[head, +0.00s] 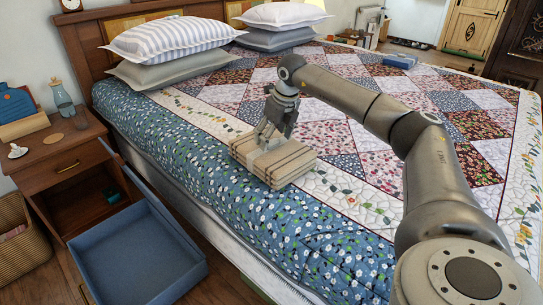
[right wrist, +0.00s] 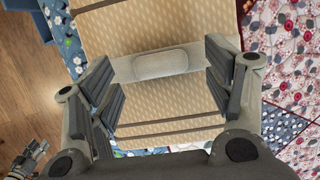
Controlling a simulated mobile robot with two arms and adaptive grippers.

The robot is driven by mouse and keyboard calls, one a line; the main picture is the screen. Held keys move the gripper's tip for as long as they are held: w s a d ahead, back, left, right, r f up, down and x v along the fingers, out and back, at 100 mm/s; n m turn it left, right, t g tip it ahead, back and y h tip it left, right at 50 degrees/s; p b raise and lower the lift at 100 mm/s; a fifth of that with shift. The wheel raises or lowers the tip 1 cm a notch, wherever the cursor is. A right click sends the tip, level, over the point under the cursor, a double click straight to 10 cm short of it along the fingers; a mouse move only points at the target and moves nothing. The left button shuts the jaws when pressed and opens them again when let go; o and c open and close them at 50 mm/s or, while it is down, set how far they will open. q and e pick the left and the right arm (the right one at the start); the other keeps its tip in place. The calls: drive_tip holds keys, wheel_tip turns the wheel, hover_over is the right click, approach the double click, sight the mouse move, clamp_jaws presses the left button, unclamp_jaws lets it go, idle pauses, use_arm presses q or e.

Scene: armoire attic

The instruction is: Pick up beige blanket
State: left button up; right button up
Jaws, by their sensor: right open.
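The beige blanket (head: 285,163) is a folded, flat bundle with thin dark stripes, lying near the edge of the bed (head: 190,150). In the right wrist view the beige blanket (right wrist: 165,100) fills the middle, with a pale band across it. My right gripper (head: 268,138) is over the blanket's left part, pointing down. In the wrist view its fingers (right wrist: 160,82) are wide apart with the blanket between or just below them; I cannot tell whether they touch it. What looks like my left gripper (right wrist: 28,158) shows small at the lower left of the wrist view, its jaws unclear.
Striped and grey pillows (head: 170,38) lie at the headboard. A blue folded item (head: 400,62) lies at the bed's far side. The quilt around is mostly clear.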

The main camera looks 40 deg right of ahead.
drive_tip(key=shift+w+f, duration=0.1)
drive_tip(key=shift+f, duration=0.3)
drive_tip(key=shift+c, duration=0.2)
drive_tip(key=shift+r, duration=0.1)
drive_tip(key=c, duration=1.4)
drive_tip(key=shift+c, duration=0.2)
